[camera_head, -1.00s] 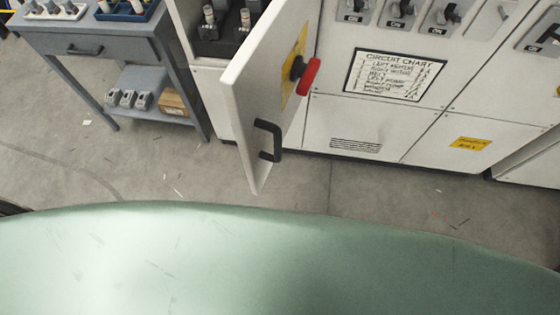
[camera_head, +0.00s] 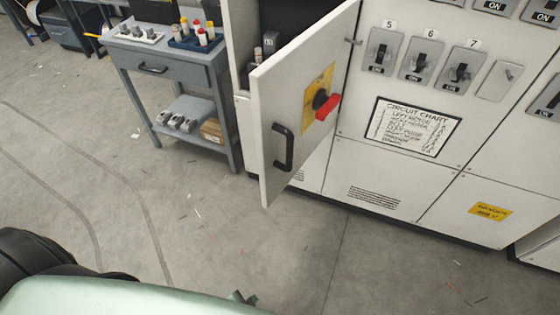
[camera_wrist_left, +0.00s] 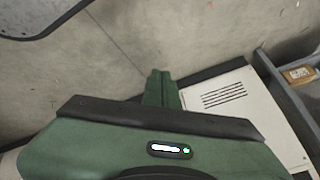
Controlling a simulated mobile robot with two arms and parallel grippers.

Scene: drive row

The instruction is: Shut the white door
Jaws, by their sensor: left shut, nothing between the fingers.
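The white door (camera_head: 270,95) stands open, swung out from the white cabinet (camera_head: 345,160) in the head view. It carries a black bar handle (camera_head: 283,147), a yellow label (camera_head: 312,98) and a red knob (camera_head: 327,107). Only the tip of my left gripper (camera_head: 243,298) shows at the bottom edge, below and in front of the door and apart from it. In the left wrist view my left gripper (camera_wrist_left: 161,88) is shut and empty, over the floor near the cabinet's vented lower panel (camera_wrist_left: 225,96). The right gripper is out of view.
A grey workbench (camera_head: 180,70) stands left of the cabinet, with a blue tray (camera_head: 195,42) on top and a cardboard box (camera_head: 211,131) on its shelf. Switches and a circuit chart (camera_head: 413,127) cover the cabinet front.

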